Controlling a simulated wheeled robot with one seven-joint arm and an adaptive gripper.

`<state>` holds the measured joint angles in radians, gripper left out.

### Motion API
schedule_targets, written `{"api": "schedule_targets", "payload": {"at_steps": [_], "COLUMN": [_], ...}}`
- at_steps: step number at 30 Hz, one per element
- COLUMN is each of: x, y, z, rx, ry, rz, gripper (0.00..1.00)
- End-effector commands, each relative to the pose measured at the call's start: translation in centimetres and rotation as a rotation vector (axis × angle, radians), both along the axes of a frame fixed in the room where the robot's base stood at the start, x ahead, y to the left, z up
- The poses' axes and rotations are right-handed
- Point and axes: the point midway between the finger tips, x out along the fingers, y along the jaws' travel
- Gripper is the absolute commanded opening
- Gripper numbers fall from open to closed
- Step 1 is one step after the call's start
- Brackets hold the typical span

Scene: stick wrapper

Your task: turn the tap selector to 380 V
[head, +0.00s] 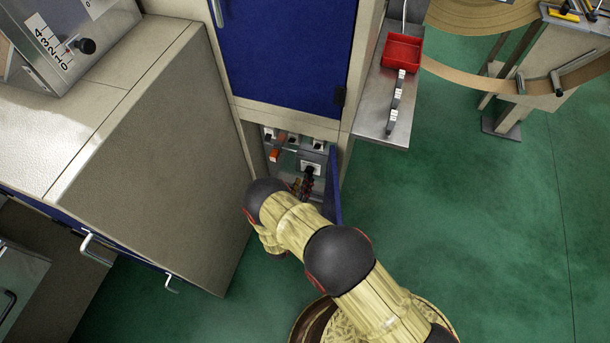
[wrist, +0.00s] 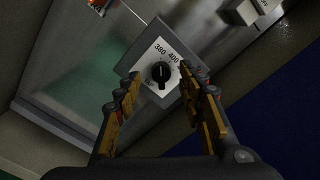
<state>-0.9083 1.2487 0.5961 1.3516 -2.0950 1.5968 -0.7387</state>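The tap selector is a black knob (wrist: 161,72) on a white plate (wrist: 149,67) fixed to a grey box. The plate reads 380 at upper left and 400 at upper right; another mark at lower left is too small to read. A pale line on the knob runs roughly up and down in the picture; I cannot tell which mark it points to. My gripper (wrist: 159,80) is open, one finger on each side of the knob in the wrist view. I see no clear contact. In the head view my gripper (head: 307,182) reaches into the low cabinet compartment.
The compartment's blue door (head: 335,188) stands open at the right, close beside my arm. An orange part (head: 274,155) sits inside to the left. A steel shelf (head: 372,116) with a red tray (head: 402,53) is above right. Green floor is free at right.

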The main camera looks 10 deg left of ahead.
Motion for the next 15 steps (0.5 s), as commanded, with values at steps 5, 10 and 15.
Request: {"api": "schedule_targets", "payload": {"at_steps": [5, 10, 15], "x": [-3.7, -5.9, -6.9], "y": [0.6, 1.0, 1.0], "z": [0.0, 0.1, 0.0], "rx": [-0.001, 0.001, 0.001], "ry": [-0.001, -0.001, -0.002], "rz": [0.004, 0.002, 0.000], "gripper": [0.40, 0.40, 0.40]}}
